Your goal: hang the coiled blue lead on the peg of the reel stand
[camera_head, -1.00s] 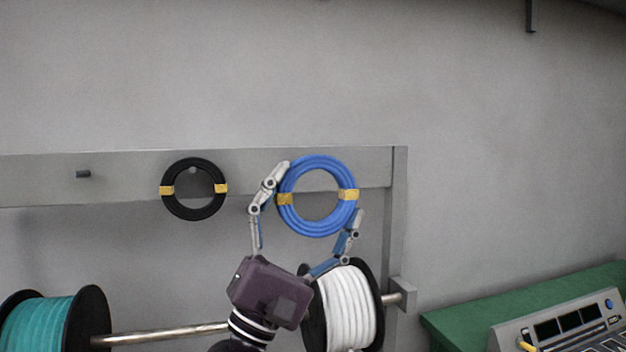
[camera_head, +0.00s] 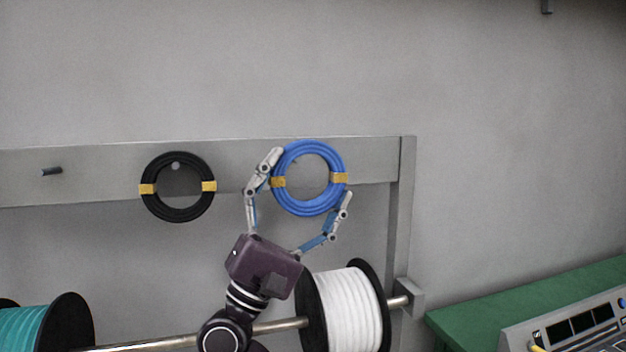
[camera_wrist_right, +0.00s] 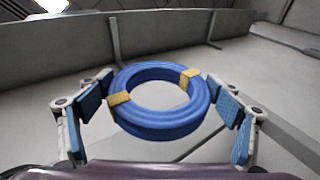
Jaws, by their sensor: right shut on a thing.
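The blue coiled lead (camera_head: 285,197), a ring with two yellow bands, is held upright in front of the stand's top rail. My right gripper (camera_head: 309,175) is shut on it, one finger on each side of the ring. In the right wrist view the coil (camera_wrist_right: 160,131) sits between the blue finger pads. The reel stand (camera_head: 232,157) has a bare peg (camera_head: 52,171) at the left of its rail. A peg behind the blue coil cannot be clearly made out. My left gripper is out of view.
A black coil (camera_head: 150,204) with yellow bands hangs on a rail peg left of the blue one. A white reel (camera_head: 347,308) and a teal reel (camera_head: 22,330) sit on the rod below. A green bench (camera_head: 470,312) with a grey console (camera_head: 565,330) stands at right.

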